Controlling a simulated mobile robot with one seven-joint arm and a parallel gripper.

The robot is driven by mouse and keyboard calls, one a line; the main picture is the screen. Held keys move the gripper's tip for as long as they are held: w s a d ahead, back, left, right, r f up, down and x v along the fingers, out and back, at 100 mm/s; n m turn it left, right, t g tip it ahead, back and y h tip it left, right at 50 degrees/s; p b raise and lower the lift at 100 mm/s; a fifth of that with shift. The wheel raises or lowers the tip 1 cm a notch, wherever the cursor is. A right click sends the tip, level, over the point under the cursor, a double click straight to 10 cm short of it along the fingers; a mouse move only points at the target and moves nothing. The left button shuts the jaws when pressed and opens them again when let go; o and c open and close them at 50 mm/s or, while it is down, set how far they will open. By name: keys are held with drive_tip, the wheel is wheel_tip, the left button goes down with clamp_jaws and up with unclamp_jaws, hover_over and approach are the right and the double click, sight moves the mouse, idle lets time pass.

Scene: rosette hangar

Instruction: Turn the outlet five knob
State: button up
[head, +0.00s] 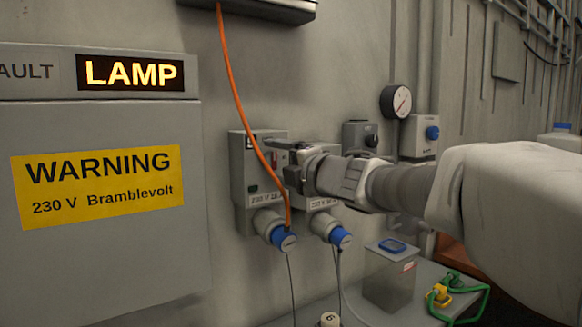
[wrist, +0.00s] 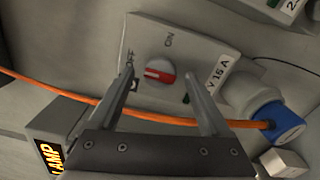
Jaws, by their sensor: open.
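A grey outlet box (head: 240,172) is on the wall, with an orange cable running to its blue plug. Its number is not readable in either view. In the wrist view the box face (wrist: 207,52) carries a round knob (wrist: 160,73) with a red and white bar, with OFF marked to its left and ON above. The bar lies nearly level in that picture, with its white part on the OFF side. My gripper (wrist: 158,80) is open and empty. Its fingertips appear either side of the knob; contact cannot be told. In the head view my gripper (head: 281,161) partly covers the box.
A second outlet with a blue plug (head: 340,237) stands to the right. A warning cabinet (head: 105,250) is at left. A table below holds a clear container (head: 390,285).

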drive_tip(key=p+v, duration=0.1)
drive_tip(key=v, duration=1.6)
drive_tip(key=shift+p, duration=0.3)
drive_tip(key=shift+d+r, duration=0.1)
drive_tip(key=shift+d, duration=0.1)
drive_tip(key=s+d+f+m+h+p, duration=0.1)
drive_tip(key=d+m+h+p, duration=0.2)
drive_tip(key=d+m+h, duration=0.45)
drive_tip(key=s+d+f+m+h+p, duration=0.2)
drive_tip(key=d+m+h, duration=0.2)
drive_tip(key=m, duration=0.7)
drive_tip(key=s+a+f+m+g+y+p, duration=0.1)
drive_tip(key=s+a+f+m+g+p, duration=0.3)
drive_tip(key=s+f+m+g, duration=0.4)
drive_tip(key=s+a+f+g, duration=0.1)
drive_tip(key=s+f, duration=0.3)
drive_tip(key=s, duration=0.3)
drive_tip(key=shift+s+f+m, duration=0.25)
drive_tip(key=shift+f+m, duration=0.1)
